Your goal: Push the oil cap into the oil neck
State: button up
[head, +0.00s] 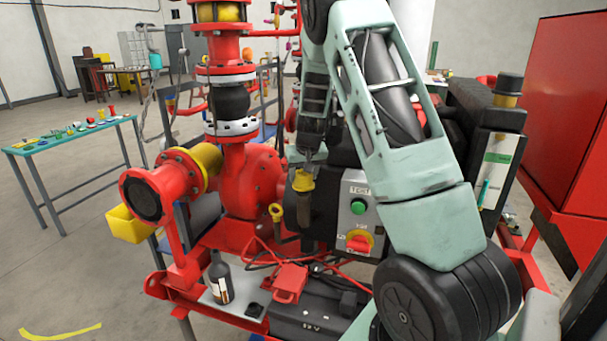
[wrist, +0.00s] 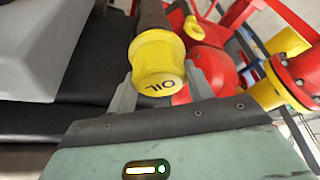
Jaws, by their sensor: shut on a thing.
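The yellow oil cap (wrist: 158,68), marked OIL, sits between the two fingers of my gripper (wrist: 162,88) in the wrist view. My gripper is shut on it. In the head view the cap (head: 303,182) shows just below my gripper (head: 306,168), at the pump's dark housing. A dark brown tube, which looks like the oil neck (wrist: 152,14), lies in line behind the cap in the wrist view. The cap hides the neck's mouth, so I cannot tell how deep the cap sits. In the head view a dark upright piece shows under the cap.
A yellow ring handle (head: 276,212) stands close left of the cap. A control box (head: 358,215) with a green button and red knob is close right. The red pump body (head: 255,180) is left.

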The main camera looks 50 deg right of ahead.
jog(key=shift+f+b, duration=1.05)
jog(key=shift+f, duration=0.2)
jog(key=o, duration=1.2)
jog(key=shift+r, duration=0.1)
jog(key=b+v, duration=0.2)
jog(key=v, duration=1.5)
jog(key=shift+r+b, duration=0.25)
jog(key=shift+b, duration=0.15)
